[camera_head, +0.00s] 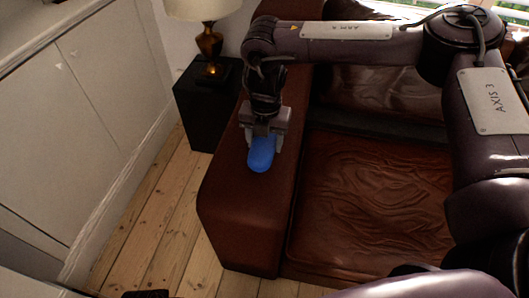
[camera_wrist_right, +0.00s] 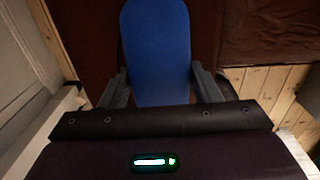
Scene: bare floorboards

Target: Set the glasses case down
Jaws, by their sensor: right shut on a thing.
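The blue glasses case (camera_head: 261,154) is at the top of the brown sofa armrest (camera_head: 238,215) in the head view. My right gripper (camera_head: 263,143) is above the armrest with its fingers on either side of the case. In the right wrist view the case (camera_wrist_right: 157,50) extends away between the two fingers of my right gripper (camera_wrist_right: 160,88), which is shut on it. I cannot tell whether the case touches the armrest or is held just above it. My left gripper is not in view.
The sofa's leather seat (camera_head: 370,200) lies to the right of the armrest. A black side table (camera_head: 196,110) with a lamp (camera_head: 209,42) stands behind the armrest. A white cabinet (camera_head: 90,90) is at the left, with bare floorboards (camera_head: 160,215) between.

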